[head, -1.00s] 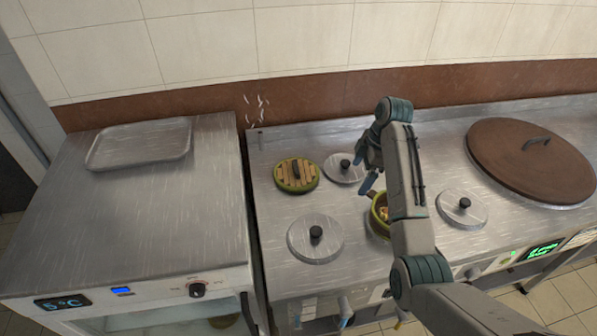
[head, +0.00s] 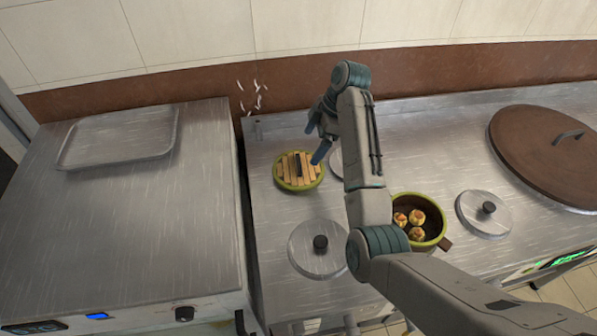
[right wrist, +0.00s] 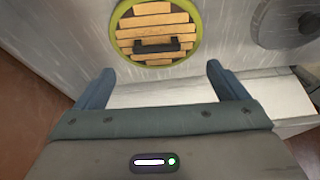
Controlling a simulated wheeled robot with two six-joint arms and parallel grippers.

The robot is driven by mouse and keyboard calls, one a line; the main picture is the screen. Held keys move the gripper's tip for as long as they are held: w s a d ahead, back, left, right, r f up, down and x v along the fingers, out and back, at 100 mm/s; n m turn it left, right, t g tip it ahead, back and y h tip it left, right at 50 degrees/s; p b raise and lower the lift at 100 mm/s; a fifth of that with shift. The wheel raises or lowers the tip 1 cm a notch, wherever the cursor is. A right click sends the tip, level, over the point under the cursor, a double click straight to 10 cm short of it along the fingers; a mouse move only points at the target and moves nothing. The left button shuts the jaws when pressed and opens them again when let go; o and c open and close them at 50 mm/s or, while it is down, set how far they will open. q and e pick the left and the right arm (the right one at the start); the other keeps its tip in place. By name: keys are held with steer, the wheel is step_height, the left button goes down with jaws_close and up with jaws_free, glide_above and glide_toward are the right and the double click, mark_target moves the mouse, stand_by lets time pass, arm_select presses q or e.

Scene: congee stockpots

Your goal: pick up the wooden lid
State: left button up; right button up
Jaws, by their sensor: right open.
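The wooden lid (head: 299,171) is round, with pale slats, a green rim and a dark bar handle. It lies on the steel counter, left of my right arm. My right gripper (head: 315,143) is open and empty, apart from the lid, at its upper right in the head view. In the right wrist view, the lid (right wrist: 155,30) lies beyond the open fingertips (right wrist: 160,70), with its handle roughly level across the picture and nothing between the fingers. My left gripper is not in view.
A green-rimmed pot (head: 443,222) holding several dumplings stands right of my forearm. Metal lids with black knobs lie at the front (head: 318,249) and right (head: 484,213); another is partly hidden behind my gripper. A big brown lid (head: 540,160) is far right. A tray (head: 118,137) lies left.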

mark_target(299, 162)
steer(key=shift+p+x, duration=0.55)
steer(key=shift+x, duration=0.7)
steer(key=x, duration=0.2)
steer(key=p+x, duration=0.1)
steer(key=x, duration=0.1)
steer(key=shift+w+a+f, duration=0.2)
steer(key=shift+a, duration=0.1)
steer(key=shift+a+f, duration=0.15)
steer(key=shift+f, duration=0.4)
steer(key=c, duration=1.1)
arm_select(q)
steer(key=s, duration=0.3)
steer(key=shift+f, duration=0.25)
